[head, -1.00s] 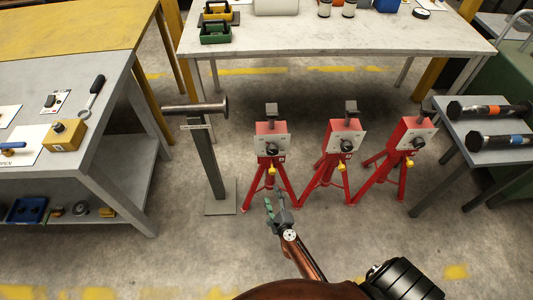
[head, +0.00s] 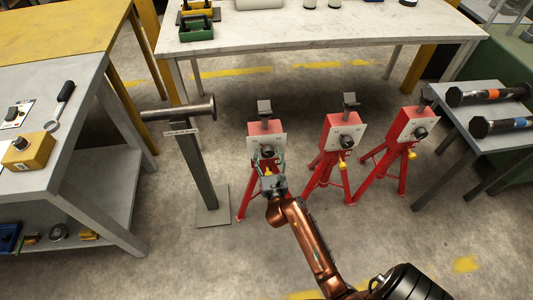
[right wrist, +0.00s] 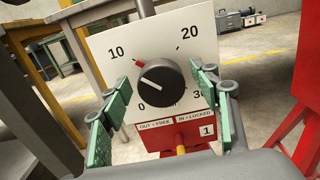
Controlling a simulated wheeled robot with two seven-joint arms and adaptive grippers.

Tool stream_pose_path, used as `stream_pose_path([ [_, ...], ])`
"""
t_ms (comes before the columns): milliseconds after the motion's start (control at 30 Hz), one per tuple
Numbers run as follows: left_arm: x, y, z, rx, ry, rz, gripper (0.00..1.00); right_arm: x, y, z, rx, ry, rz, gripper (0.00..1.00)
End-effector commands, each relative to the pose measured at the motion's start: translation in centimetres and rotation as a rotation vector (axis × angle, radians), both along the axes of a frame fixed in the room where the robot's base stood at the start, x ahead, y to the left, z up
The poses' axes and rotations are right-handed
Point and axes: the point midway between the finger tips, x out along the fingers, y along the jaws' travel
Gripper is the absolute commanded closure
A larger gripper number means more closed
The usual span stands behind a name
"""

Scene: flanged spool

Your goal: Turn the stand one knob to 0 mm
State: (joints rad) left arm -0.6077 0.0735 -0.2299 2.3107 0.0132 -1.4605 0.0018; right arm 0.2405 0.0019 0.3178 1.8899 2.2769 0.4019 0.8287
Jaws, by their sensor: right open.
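Stand one is the leftmost red tripod stand (head: 262,130), marked "1" in the right wrist view. Its black knob (right wrist: 160,86) sits on a white dial plate (right wrist: 183,55) with marks 0, 10, 20 and 30. My right gripper (head: 268,163) is open in front of the plate. In the right wrist view its green fingers stand on either side of the knob, apart from it. My left gripper is out of view.
Two more red stands (head: 339,135) (head: 408,130) stand to the right. A grey post (head: 197,165) with a flanged bar (head: 180,112) stands left. A white table (head: 330,32) is behind. A yellow lock knob (right wrist: 181,149) is below the plate.

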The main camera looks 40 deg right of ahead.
Motion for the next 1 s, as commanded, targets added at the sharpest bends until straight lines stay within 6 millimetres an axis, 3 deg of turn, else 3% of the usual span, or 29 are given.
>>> stream_pose_path([
  [400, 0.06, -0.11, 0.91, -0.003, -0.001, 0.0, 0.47, 0.66, -0.4, 0.05, -0.001, 0.001, 0.0, 0.44],
  [1000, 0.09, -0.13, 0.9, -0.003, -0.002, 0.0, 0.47, 0.64, -0.39, 0.01, -0.001, 0.001, 0.0, 0.85],
])
